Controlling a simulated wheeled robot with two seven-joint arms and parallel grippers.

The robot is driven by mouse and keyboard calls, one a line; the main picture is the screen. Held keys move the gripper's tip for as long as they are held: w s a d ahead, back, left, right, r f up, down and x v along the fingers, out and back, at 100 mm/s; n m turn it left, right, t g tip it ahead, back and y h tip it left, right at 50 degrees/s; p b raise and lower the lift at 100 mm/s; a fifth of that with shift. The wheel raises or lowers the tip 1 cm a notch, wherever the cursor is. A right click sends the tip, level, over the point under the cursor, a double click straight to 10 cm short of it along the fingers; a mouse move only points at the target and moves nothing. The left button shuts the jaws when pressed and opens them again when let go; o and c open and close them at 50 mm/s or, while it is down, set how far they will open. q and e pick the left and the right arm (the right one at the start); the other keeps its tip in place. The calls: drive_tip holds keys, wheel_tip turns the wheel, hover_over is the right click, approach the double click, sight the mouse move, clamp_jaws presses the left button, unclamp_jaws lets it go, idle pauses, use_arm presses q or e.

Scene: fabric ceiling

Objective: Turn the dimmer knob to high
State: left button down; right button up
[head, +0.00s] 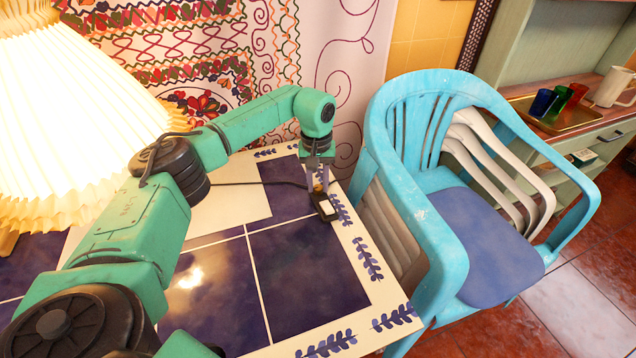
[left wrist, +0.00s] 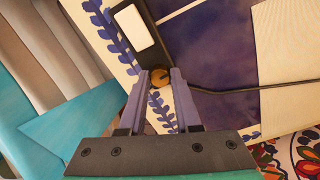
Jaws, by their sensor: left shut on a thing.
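The dimmer (head: 324,205) is a small black box with a white panel, lying near the right edge of the tiled table. Its round brass-coloured knob (left wrist: 160,78) shows in the left wrist view between my fingertips. A dark cord runs from the dimmer to the left across the table. My left gripper (head: 318,184) points down over the dimmer and is shut on the knob. The left wrist view shows the same gripper (left wrist: 160,80) with one finger on each side of the knob. The white panel (left wrist: 134,27) lies beyond the fingertips. My right gripper is not in view.
A lit lamp with a pleated shade (head: 75,110) stands at the left. The table (head: 375,290) has blue tiles and a leaf-painted border. Stacked plastic chairs (head: 440,215) stand close to its right edge. Several cups (head: 543,102) sit on a tray at the upper right.

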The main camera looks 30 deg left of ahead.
sight(317, 187)
use_arm(q)
drive_tip(key=shift+w+r, duration=0.2)
drive_tip(key=shift+r, duration=0.05)
drive_tip(key=c, duration=0.7)
unclamp_jaws()
drive_tip(key=shift+o, duration=0.5)
drive_tip(key=shift+s+f, duration=0.1)
wheel_tip(317, 187, up, 14)
drive_tip(key=shift+a+r, duration=0.15)
drive_tip(key=shift+r, duration=0.1)
drive_tip(key=shift+s, duration=0.1)
